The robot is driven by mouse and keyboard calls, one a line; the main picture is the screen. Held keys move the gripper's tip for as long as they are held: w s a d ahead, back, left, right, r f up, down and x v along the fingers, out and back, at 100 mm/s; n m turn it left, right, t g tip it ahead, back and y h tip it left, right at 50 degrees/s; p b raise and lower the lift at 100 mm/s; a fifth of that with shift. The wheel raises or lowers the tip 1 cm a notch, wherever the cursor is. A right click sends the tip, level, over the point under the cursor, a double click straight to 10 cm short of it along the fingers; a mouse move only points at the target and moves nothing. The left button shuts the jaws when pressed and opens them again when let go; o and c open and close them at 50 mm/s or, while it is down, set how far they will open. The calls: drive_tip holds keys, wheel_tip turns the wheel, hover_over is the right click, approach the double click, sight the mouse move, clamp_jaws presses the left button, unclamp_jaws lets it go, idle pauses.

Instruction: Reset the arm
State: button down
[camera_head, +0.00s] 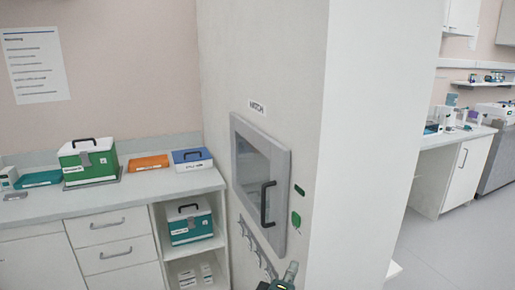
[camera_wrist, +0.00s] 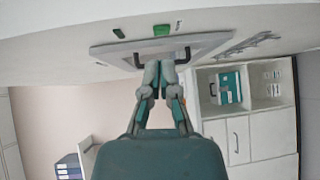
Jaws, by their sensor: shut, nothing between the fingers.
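My gripper (camera_wrist: 159,67) is shut and empty in the wrist view, its two fingertips together. In the head view only the end of my gripper (camera_head: 290,271) shows at the bottom edge, below the hatch. The hatch door (camera_head: 243,170) is a grey-framed window on the white wall, with a dark handle (camera_head: 267,203). It looks closed. In the wrist view the hatch frame (camera_wrist: 112,48) lies beyond my fingertips; I cannot tell the gap between them.
A counter (camera_head: 130,202) at left bears a green case (camera_head: 88,163), an orange tray (camera_head: 149,163) and a blue-lidded box (camera_head: 192,161). A teal case (camera_head: 190,223) sits on the shelf below. Hooks (camera_head: 254,245) line the wall under the hatch. Open floor (camera_head: 440,255) lies at right.

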drive_tip(key=s+d+f+m+g, duration=0.4)
drive_tip(key=s+d+m+g, duration=0.55)
drive_tip(key=d, duration=0.35)
drive_tip(key=s+a+r+m+y, duration=0.1)
drive_tip(key=s+a+m+y, duration=0.2)
drive_tip(key=s+a+y, duration=0.1)
drive_tip(key=s+y, duration=0.1)
drive_tip(key=y, duration=0.1)
drive_tip(key=shift+s+a+r+m+y, duration=0.15)
drive_tip(key=shift+a+r+m+y, duration=0.15)
drive_tip(key=shift+m, duration=0.05)
drive_tip(key=shift+a, duration=0.1)
